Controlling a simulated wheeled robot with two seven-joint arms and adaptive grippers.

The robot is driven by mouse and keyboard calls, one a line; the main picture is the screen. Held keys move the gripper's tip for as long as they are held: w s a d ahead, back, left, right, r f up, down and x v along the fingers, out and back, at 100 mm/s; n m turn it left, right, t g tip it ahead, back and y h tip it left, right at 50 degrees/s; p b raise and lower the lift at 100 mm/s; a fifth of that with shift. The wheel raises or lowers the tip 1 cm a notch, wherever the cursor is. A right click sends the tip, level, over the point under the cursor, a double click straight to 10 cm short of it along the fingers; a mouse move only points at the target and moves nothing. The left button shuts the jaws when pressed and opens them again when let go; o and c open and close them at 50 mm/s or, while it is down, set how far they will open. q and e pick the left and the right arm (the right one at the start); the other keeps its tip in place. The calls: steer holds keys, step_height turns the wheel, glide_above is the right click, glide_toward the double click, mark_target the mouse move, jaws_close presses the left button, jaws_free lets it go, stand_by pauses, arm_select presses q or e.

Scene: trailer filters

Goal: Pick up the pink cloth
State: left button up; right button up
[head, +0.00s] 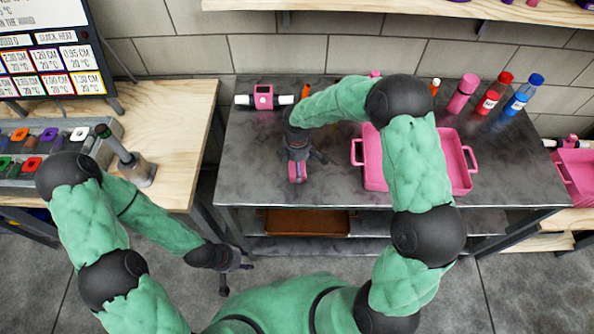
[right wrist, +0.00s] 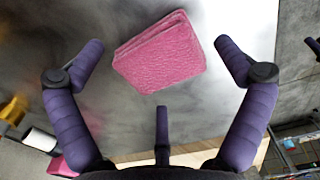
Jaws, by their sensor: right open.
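The pink cloth (head: 297,172) lies folded on the grey metal table (head: 255,150), left of the pink tray. The right wrist view shows the folded cloth (right wrist: 160,55) whole, lying flat and slightly turned. My right gripper (head: 299,158) is over the cloth and partly hides it in the head view. In the right wrist view my right gripper (right wrist: 160,62) is open, with its fingers spread on both sides of the cloth and apart from it. My left gripper (head: 235,275) hangs over the floor left of the table, open and empty.
A pink tray (head: 465,162) stands to the right, partly hidden by my right arm. Behind are a pink device (head: 264,97), a pink bottle (head: 462,93), a red bottle (head: 493,96) and a blue bottle (head: 522,96). A wooden bench (head: 175,125) stands left.

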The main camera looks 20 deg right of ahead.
step_height(320, 180, down, 2)
steer(key=c, duration=1.2)
steer(key=shift+r, duration=0.1)
